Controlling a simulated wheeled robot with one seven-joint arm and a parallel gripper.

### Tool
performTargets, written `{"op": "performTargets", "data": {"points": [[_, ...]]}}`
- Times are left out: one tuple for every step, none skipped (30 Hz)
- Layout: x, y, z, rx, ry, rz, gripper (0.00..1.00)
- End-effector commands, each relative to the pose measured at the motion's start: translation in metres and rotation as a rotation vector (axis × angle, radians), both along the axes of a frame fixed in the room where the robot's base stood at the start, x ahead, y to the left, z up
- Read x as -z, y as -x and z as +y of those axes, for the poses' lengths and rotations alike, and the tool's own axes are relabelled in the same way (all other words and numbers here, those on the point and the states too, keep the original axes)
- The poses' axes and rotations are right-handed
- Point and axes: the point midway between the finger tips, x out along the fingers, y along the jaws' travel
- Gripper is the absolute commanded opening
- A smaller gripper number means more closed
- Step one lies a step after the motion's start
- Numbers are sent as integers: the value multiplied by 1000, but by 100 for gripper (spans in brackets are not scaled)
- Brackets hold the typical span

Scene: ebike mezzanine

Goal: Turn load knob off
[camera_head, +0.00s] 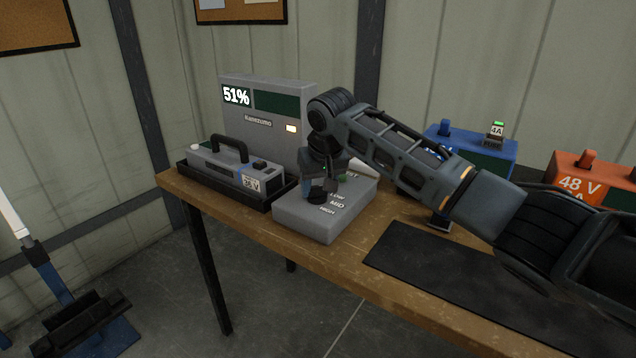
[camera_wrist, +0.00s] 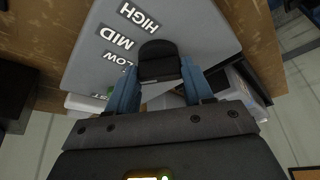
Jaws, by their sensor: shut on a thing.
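The load knob (camera_wrist: 160,57) is black and stands on top of a light grey box (camera_head: 304,224). In the wrist view the box (camera_wrist: 195,22) shows the labels HIGH, MID and LOW to the left of the knob, and a partly hidden one below. My gripper (camera_head: 318,186) is over the box, pointing down. In the wrist view its two blue fingers (camera_wrist: 159,72) are on either side of the knob, shut on it. I cannot tell which label the knob points at.
Left of the box, a grey 36 V battery (camera_head: 228,163) sits in a black tray before a grey unit (camera_head: 268,95) reading 51%. A blue unit (camera_head: 505,150) and an orange 48 V unit (camera_head: 590,165) stand at the right. A dark mat (camera_head: 440,270) lies on the wooden table (camera_head: 262,243).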

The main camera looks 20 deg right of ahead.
Motion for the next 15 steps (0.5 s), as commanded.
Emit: {"op": "performTargets", "data": {"points": [[-2,1,1,-19,-4,4,21],[-2,1,1,-34,-4,4,21],[-2,1,0,-56,-5,4,21],[-2,1,0,-75,-5,5,21],[-2,1,0,-96,-4,4,21],[-2,1,0,-126,-5,4,21],[-2,1,0,-149,-5,4,21],[-2,1,0,-173,-5,4,21],[-2,1,-1,-205,-5,3,21],[-1,1,-1,-229,-5,4,21],[-1,1,-1,-254,-5,3,21],[0,1,-1,-288,-4,3,21],[-1,0,-1,-312,-4,2,21],[-1,0,-1,-337,-3,2,21],[0,0,-2,-368,-3,2,21]]}}
